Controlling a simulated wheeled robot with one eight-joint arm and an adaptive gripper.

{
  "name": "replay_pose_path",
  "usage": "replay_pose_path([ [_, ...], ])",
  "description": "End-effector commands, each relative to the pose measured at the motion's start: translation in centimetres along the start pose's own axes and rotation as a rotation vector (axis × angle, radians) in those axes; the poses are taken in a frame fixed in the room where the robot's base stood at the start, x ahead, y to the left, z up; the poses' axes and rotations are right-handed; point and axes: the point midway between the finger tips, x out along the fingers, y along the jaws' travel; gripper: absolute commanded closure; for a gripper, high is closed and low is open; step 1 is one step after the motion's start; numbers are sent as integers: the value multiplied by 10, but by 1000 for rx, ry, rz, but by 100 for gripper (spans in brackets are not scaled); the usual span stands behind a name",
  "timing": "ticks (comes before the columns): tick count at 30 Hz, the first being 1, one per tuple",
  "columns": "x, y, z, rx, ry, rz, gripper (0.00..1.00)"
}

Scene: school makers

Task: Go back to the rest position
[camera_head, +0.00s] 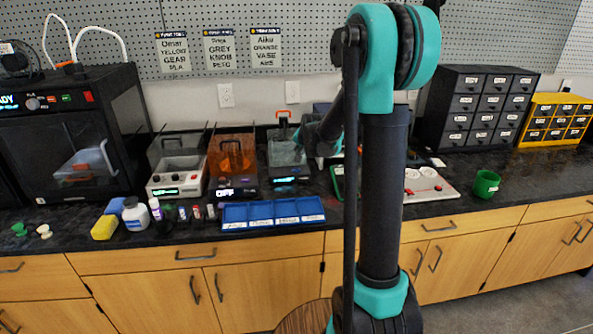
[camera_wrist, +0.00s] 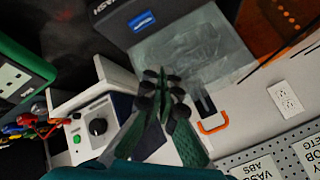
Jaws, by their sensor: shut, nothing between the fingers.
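My gripper (camera_wrist: 163,82) shows in the wrist view with its dark green fingers together and nothing between them. It is in front of a grey wash unit (camera_wrist: 185,50) with an orange handle (camera_wrist: 213,123). I cannot tell the gap between them. In the head view my arm rises in front of the counter and bends back toward the wash unit (camera_head: 287,158). The fingers cannot be made out clearly there.
A white instrument with a black knob (camera_wrist: 98,127) and a green meter (camera_wrist: 14,78) are close by in the wrist view. The counter (camera_head: 535,172) also holds a black 3D printer (camera_head: 108,112), blue tray (camera_head: 273,212), green cup (camera_head: 486,184) and drawer cabinets (camera_head: 483,108).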

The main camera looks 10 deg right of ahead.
Motion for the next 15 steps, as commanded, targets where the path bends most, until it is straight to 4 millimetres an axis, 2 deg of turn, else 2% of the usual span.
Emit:
replay_pose_path([
  [8,-4,3,3,-8,-3,4,100],
  [11,-19,14,14,-45,-19,21,100],
  [15,-58,47,48,-150,-66,66,100],
])
